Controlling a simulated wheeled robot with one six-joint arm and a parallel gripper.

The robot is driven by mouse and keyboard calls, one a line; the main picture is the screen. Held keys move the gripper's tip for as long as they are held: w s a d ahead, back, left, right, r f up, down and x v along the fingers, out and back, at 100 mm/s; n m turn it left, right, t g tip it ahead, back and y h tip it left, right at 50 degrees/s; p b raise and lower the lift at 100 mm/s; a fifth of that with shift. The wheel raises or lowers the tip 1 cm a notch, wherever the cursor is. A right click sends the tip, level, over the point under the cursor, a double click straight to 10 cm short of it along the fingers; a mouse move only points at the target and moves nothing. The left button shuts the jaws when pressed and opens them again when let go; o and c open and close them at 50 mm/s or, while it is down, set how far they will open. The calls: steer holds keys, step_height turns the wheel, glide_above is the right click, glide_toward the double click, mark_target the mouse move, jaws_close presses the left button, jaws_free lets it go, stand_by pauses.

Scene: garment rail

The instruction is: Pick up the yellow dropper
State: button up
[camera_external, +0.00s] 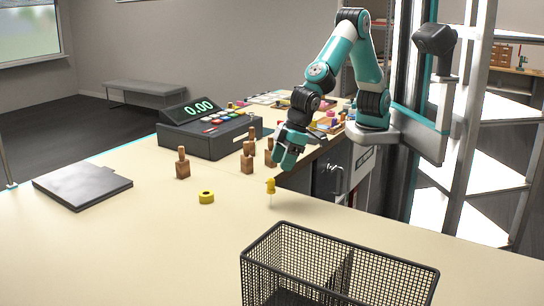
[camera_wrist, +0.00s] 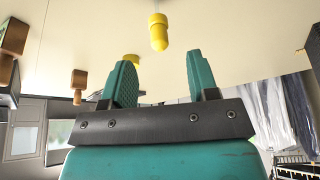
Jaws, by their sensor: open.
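The yellow dropper (camera_external: 270,186) stands upright on the tabletop in the external view, its yellow bulb on top and a thin clear stem below. In the wrist view the dropper (camera_wrist: 158,32) lies beyond my fingertips, roughly between them sideways. My gripper (camera_external: 288,157) is above and behind the dropper in the external view, angled down toward it. Its two teal fingers (camera_wrist: 160,70) are apart with nothing between them. The dropper and the fingers do not touch.
A yellow tape roll (camera_external: 206,197) lies left of the dropper. Several wooden stamps (camera_external: 182,164) stand behind it, near a cash register (camera_external: 208,130). A black wire basket (camera_external: 335,268) stands in front. A dark flat folder (camera_external: 82,186) lies far left. The table's middle left is clear.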

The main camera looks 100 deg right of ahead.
mark_target(268, 189)
steer(key=shift+w+p+x, duration=0.2)
steer(key=shift+p+x, duration=0.5)
steer(key=shift+x, duration=1.7)
steer(key=shift+w+p+x, duration=0.15)
steer(key=shift+p+x, duration=0.55)
steer(key=shift+x, duration=1.65)
steer(key=shift+d+r, duration=0.1)
steer(key=shift+r, duration=0.1)
steer(key=c, duration=0.9)
